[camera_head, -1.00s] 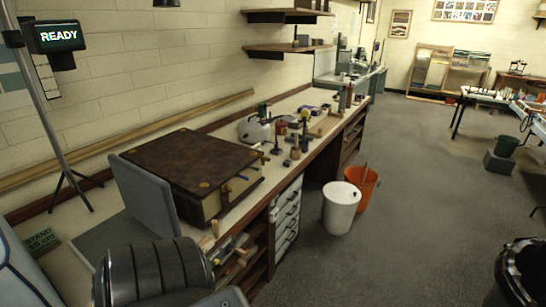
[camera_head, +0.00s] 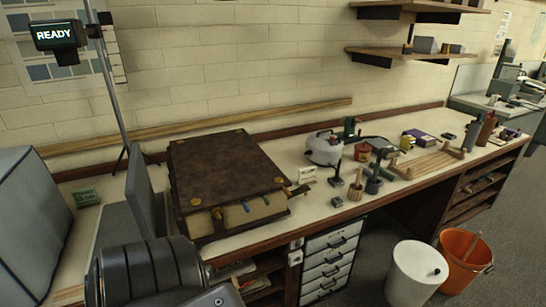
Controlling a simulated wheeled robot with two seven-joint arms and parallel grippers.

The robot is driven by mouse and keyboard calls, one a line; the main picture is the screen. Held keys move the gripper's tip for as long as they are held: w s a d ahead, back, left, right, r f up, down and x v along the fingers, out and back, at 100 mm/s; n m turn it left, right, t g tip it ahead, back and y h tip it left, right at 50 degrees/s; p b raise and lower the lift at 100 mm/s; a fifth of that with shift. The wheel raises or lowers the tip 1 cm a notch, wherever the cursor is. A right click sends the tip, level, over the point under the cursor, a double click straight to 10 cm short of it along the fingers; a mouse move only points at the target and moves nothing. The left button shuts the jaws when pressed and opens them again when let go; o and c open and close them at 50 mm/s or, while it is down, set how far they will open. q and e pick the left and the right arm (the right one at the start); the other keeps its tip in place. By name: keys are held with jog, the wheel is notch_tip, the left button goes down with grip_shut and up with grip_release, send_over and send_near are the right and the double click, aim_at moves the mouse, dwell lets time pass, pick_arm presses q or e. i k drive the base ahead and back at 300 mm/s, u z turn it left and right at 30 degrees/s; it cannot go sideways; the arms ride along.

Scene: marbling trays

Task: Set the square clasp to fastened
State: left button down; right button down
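A large brown book (camera_head: 225,160) with brass corner pieces lies shut on the bench, its pale page edge (camera_head: 262,207) facing me. A brown strap (camera_head: 299,190) sticks out past the cover at the right end of this edge. Another small brass-coloured fitting (camera_head: 217,214) sits at the left end. They look like clasps, but they are too small to tell which is square or whether either is fastened. A dark part of my own arm covers the bottom left. Neither gripper's fingers show.
A grey upright panel (camera_head: 139,204) stands at the book's left, with a large grey box (camera_head: 33,215) beyond. Right of the book are a small card (camera_head: 307,174), a white pot (camera_head: 324,149) and several tools. A white bin (camera_head: 414,275) and orange bucket (camera_head: 462,262) stand on the floor.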

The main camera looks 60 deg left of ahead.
aim_at(304, 189)
jog(key=u, duration=0.85)
jog(key=i, duration=0.9)
jog(key=z, duration=1.35)
jog(key=i, duration=1.95)
jog(key=u, duration=2.55)
